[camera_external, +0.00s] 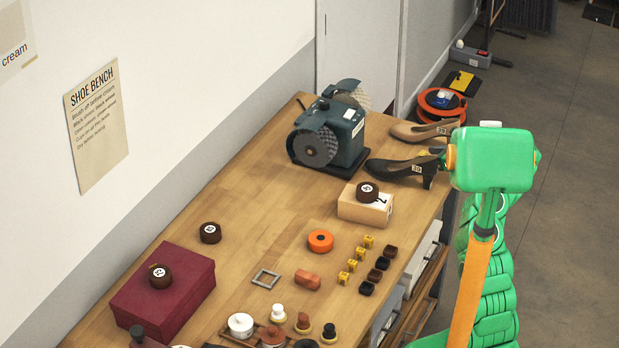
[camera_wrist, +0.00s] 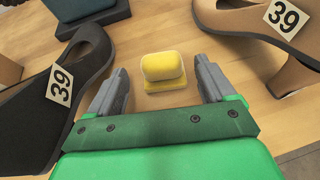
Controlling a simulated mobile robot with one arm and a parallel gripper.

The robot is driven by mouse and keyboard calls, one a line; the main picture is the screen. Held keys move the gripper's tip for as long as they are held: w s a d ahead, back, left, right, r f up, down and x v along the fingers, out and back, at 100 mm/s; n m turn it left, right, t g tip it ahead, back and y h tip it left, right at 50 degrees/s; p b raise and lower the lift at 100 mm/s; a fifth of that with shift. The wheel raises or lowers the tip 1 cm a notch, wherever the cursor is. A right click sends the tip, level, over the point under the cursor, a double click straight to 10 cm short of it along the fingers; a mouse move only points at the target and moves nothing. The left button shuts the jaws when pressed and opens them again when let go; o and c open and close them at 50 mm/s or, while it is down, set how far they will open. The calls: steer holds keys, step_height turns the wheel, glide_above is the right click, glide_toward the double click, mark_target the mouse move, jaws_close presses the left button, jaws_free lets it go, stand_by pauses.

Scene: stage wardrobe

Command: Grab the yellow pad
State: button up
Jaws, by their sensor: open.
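In the wrist view the yellow pad (camera_wrist: 162,68) lies on the wooden bench top, a rounded block on a flat, darker yellow base. My gripper (camera_wrist: 158,80) is open, with one grey finger on each side of the pad and clear space between; the pad sits slightly beyond the fingertips' middle. Nothing is held. In the external view my green arm's end (camera_external: 492,160) hangs over the right edge of the bench by the shoes. The pad there is mostly hidden, with only a bit of yellow (camera_external: 437,150) showing between the shoes.
A black shoe tagged 39 (camera_wrist: 75,95) stands close left of my gripper, and a tan shoe (camera_wrist: 245,20) stands close right. The grinder (camera_external: 335,130) is behind them. A wooden box (camera_external: 362,208) with a brown round tin (camera_external: 367,192) on it sits nearer on the bench (camera_external: 265,225).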

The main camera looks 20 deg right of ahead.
mark_target(413, 155)
steer(key=shift+r+x, duration=0.15)
steer(key=shift+x, duration=1.1)
steer(key=shift+r+x, duration=0.2)
steer(key=shift+x, duration=1.05)
steer(key=shift+w, duration=0.2)
steer(key=shift+c, duration=0.3)
steer(key=c, duration=1)
